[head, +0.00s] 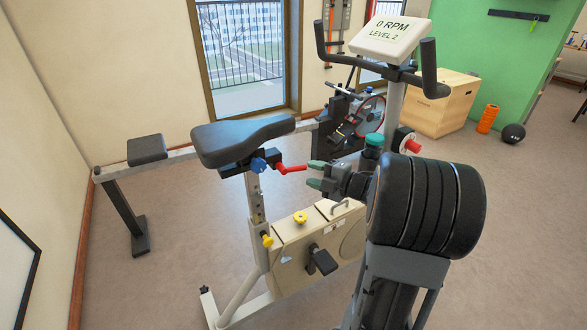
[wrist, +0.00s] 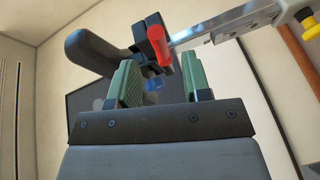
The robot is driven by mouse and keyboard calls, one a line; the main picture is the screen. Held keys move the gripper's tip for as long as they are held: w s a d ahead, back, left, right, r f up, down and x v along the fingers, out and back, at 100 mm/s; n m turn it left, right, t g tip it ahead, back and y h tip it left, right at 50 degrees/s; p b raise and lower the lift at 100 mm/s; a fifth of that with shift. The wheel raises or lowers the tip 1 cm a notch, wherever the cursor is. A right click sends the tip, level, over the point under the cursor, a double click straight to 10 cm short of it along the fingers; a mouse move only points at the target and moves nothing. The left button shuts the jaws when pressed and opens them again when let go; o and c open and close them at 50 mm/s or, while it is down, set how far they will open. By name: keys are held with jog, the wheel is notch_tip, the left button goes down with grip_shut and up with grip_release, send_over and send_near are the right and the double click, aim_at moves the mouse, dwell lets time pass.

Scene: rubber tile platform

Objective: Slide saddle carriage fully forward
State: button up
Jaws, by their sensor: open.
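The black saddle (head: 240,139) sits on its dark saddle carriage (head: 236,168) on top of the exercise bike's seat post. A red lever (head: 291,169) sticks out to the right from the carriage, next to a blue knob (head: 259,164). My gripper (head: 314,177), with green fingers, is open just right of the lever's free end. In the wrist view, the red lever (wrist: 163,44) stands beyond and above the gap between my open fingers (wrist: 164,86). The blue knob (wrist: 153,85) shows between them, and the saddle (wrist: 92,52) is at upper left. Nothing is held.
The handlebar console (head: 390,38) rises at the right of the bike. A yellow knob (head: 300,217) sits on the beige housing below my gripper. A rowing machine (head: 150,149) stands behind the saddle. A wooden box (head: 437,104) stands at the back right.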

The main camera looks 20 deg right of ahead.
aim_at(301, 170)
jog(key=x, duration=0.7)
jog(key=shift+w+a, duration=0.1)
jog(key=shift+w, duration=0.05)
grip_shut()
jog(key=shift+f, duration=0.1)
dwell(0.3)
